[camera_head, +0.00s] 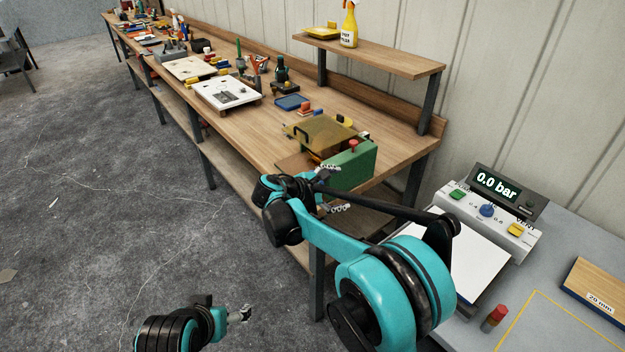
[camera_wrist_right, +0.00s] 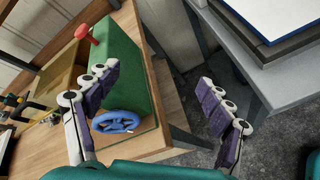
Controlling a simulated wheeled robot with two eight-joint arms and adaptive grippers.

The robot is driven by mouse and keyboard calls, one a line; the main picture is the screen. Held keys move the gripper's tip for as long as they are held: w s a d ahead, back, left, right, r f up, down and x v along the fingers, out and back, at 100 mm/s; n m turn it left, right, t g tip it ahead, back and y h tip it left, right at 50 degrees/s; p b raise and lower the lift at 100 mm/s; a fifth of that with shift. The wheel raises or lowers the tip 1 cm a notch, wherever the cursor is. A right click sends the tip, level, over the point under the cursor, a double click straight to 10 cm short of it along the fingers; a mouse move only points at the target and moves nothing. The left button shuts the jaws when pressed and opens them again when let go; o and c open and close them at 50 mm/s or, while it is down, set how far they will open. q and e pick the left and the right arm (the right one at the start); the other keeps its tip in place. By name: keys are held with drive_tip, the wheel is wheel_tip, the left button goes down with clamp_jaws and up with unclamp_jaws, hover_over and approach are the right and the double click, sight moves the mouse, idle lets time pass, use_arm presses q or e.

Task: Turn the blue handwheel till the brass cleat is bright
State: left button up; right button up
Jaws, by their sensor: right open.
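The blue handwheel (camera_wrist_right: 115,122) is on the side of a green housing (camera_wrist_right: 115,60) in the right wrist view. The green housing also shows in the head view (camera_head: 352,162) at the bench's near end; there my arm and gripper hide the handwheel. My right gripper (camera_wrist_right: 157,76) is open and empty, its left finger beside the handwheel and partly in front of the housing; the wheel is not clasped. It also shows in the head view (camera_head: 338,188). My left gripper (camera_head: 242,314) is low over the floor, away from the bench; its jaw opening is unclear. I cannot make out the brass cleat.
An amber see-through panel (camera_head: 318,130) lies beside the green housing, which carries a red knob (camera_head: 353,144). The wooden bench (camera_head: 225,123) holds trays and tools farther back. A control box (camera_head: 487,213) reading 0.0 bar stands on the grey table at right.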

drive_tip(key=w+a+f+n+t+h+p, duration=0.1)
drive_tip(key=w+a+f+n+h, duration=0.15)
drive_tip(key=a, duration=0.45)
drive_tip(key=w+a+f+n+t+h, duration=0.2)
drive_tip(key=a+f+n, duration=0.1)
drive_tip(key=a, duration=0.3)
drive_tip(key=b+x, duration=0.1)
drive_tip(key=x, duration=0.5)
drive_tip(key=shift+w+d+r+b, duration=0.1)
drive_tip(key=shift+w+d+b, duration=0.2)
drive_tip(key=shift+d, duration=0.25)
drive_tip(key=c, duration=0.9)
